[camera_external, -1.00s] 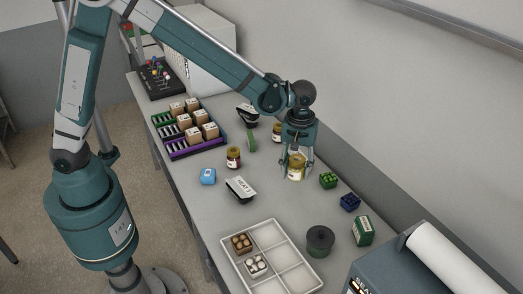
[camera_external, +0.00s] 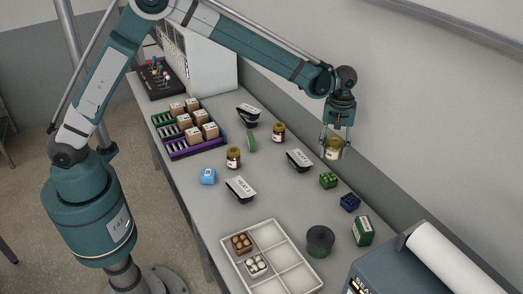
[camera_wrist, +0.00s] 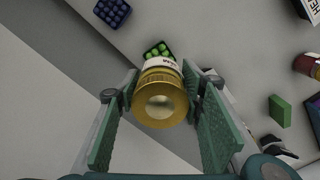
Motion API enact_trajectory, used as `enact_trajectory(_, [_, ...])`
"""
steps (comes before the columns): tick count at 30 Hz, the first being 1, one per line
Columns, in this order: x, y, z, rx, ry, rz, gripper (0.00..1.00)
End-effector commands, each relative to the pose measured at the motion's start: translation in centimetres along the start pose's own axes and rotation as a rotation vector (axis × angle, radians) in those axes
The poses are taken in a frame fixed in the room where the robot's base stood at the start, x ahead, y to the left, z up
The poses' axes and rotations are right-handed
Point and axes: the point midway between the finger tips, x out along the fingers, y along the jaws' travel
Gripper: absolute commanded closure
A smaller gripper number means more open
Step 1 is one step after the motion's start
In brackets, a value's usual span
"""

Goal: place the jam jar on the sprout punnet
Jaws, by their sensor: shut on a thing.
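The jam jar (camera_external: 333,148) has a gold lid and a pale label. My gripper (camera_external: 335,143) is shut on it and holds it upright above the back edge of the table. In the wrist view the jar's gold lid (camera_wrist: 160,97) fills the space between my green finger pads (camera_wrist: 165,110). The sprout punnet (camera_external: 328,180), a small green tray of round green sprouts, stands on the table below the jar. In the wrist view the punnet (camera_wrist: 158,50) shows just beyond the jar, partly hidden by it.
Two other jars (camera_external: 233,157) (camera_external: 278,132) stand farther left. The wall runs close behind.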

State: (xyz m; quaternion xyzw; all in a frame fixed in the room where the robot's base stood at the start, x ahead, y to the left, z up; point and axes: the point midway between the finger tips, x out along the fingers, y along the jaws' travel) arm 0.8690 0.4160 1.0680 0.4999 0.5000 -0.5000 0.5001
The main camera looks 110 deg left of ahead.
Motion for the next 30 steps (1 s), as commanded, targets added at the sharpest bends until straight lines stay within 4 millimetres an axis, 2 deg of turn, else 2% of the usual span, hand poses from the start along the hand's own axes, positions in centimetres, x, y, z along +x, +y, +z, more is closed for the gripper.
enact_trajectory(14, [0.3,0.1,-0.2,0.000,0.000,0.000,0.83])
enact_trajectory(30, [6.0,0.1,-0.2,0.000,0.000,0.000,0.83])
